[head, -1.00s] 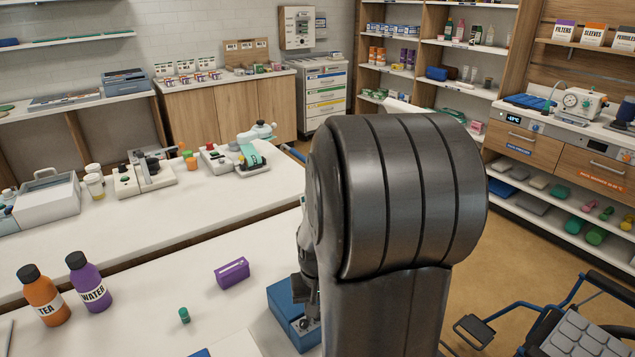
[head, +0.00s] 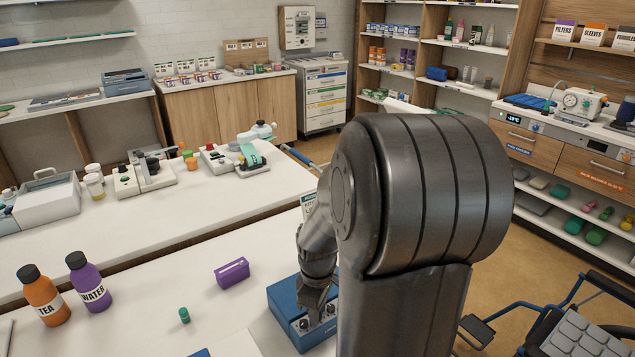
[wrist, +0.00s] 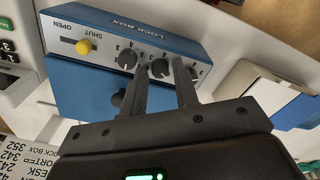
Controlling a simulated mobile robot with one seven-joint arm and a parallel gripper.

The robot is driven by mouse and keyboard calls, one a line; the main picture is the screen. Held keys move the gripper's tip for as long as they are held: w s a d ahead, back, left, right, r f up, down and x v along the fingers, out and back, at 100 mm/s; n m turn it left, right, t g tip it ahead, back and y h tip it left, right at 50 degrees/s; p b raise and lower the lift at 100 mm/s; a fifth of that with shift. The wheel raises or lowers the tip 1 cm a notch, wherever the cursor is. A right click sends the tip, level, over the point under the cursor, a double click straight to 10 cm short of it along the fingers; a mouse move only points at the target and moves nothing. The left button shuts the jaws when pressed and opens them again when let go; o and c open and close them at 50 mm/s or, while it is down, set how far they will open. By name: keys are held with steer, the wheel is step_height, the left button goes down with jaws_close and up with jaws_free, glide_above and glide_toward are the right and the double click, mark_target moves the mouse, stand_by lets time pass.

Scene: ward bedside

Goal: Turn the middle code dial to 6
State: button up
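The blue lock box (head: 283,308) lies on the near table in the head view, partly hidden by my arm. In the wrist view its face (wrist: 107,30) shows small dark dials with pale number rings. The middle dial (wrist: 160,68) sits between the two fingers of my gripper (wrist: 160,76). The fingers stand apart, with a gap showing beside the dial; I cannot tell whether they touch it. Another dial (wrist: 127,58) is left of the fingers; the third is mostly hidden by the right finger. The number the middle dial points to is too small to read.
A yellow slider knob (wrist: 84,47) is by the word SHUT on the box. A printed card with numbers (wrist: 25,158) lies nearby.

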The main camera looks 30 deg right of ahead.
steer(key=n, duration=2.4)
steer(key=shift+n, duration=0.4)
steer(key=n, duration=0.4)
step_height(320, 180, up, 33)
steer(key=shift+n, duration=0.3)
